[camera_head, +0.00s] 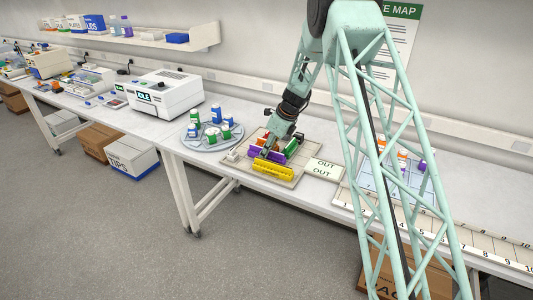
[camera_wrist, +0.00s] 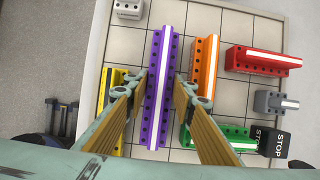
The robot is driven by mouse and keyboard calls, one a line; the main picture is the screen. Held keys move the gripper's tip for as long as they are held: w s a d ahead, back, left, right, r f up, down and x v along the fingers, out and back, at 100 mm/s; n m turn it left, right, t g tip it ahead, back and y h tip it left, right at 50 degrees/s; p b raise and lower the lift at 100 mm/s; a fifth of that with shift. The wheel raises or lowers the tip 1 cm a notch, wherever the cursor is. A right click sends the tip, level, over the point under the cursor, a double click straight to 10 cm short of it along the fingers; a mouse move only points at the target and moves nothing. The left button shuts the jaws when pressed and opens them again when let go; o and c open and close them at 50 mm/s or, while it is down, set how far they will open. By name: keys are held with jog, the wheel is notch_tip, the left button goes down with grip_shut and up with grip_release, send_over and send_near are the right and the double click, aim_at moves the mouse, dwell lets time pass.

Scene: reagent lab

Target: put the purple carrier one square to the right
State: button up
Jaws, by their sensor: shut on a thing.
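The purple carrier (camera_wrist: 161,90) is a long bar with a white stripe and rows of dark holes. In the wrist view it stands lengthwise between the two fingers of my gripper (camera_wrist: 160,98), which are shut on it. In the head view the purple carrier (camera_head: 262,154) shows on the squared board (camera_head: 284,182), behind the yellow carrier (camera_head: 273,170). My gripper (camera_head: 269,150) reaches down to it from above. The gripper hides part of the carrier's sides. I cannot tell whether the carrier touches the board.
An orange carrier (camera_wrist: 204,65) stands close to the right of the purple one. A red carrier (camera_wrist: 263,60), a grey block (camera_wrist: 276,103), a green carrier (camera_wrist: 215,138) and a black STOP block (camera_wrist: 271,141) are farther right. A white block (camera_wrist: 128,8) is at upper left. Bare squares lie between them.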

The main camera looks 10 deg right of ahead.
jog(key=shift+f, duration=0.1)
jog(key=o, duration=0.6)
jog(key=shift+o, duration=0.2)
jog(key=shift+p+v, duration=0.35)
jog(key=shift+v, duration=5.75)
jog(key=shift+s, duration=0.1)
